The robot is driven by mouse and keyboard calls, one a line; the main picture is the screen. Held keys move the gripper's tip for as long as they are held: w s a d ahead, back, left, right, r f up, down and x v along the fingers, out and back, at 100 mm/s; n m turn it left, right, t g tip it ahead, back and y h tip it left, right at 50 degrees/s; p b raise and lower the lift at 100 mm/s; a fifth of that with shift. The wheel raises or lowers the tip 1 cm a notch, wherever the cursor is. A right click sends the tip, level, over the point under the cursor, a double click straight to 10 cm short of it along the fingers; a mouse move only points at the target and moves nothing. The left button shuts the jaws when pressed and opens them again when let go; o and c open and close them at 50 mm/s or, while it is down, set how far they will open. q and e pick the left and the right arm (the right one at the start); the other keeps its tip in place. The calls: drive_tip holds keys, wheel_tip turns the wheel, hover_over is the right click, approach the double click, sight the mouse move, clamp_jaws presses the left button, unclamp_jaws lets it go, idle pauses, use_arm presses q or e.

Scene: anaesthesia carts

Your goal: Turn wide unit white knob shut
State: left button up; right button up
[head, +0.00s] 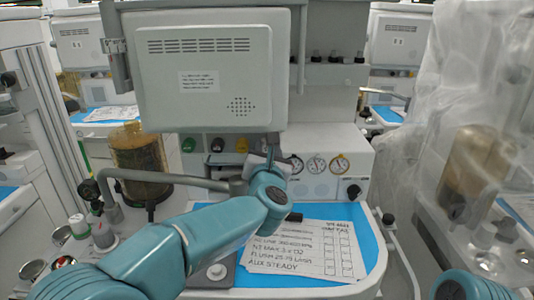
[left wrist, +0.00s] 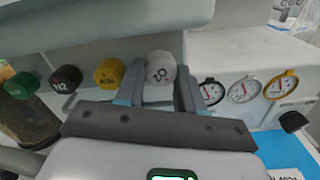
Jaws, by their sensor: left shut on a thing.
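The white knob (left wrist: 160,67) sits on the front panel of the middle unit (head: 335,140), at the right end of a row of knobs. It has dark lettering on its face. My left gripper (left wrist: 158,88) has one finger on each side of it and is shut on it. In the head view my left gripper (head: 268,160) reaches the panel below the grey monitor, and it hides the white knob there. My right gripper is out of view; only part of my right arm shows at the bottom right corner.
Yellow (left wrist: 108,72), black (left wrist: 66,79) and green (left wrist: 21,85) knobs sit left of the white one. Gauges (left wrist: 243,90) are on its right. The grey monitor (head: 205,70) overhangs the panel. A printed sheet (head: 300,250) lies on the blue worktop (head: 370,245).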

use_arm(q)
drive_tip(key=shift+m, duration=1.5)
drive_tip(key=o, duration=1)
drive_tip(key=shift+o, duration=0.2)
drive_tip(key=s+b, duration=0.2)
drive_tip(key=s, duration=1.4)
drive_tip(key=shift+s+b, duration=0.2)
drive_tip(key=shift+b, duration=0.15)
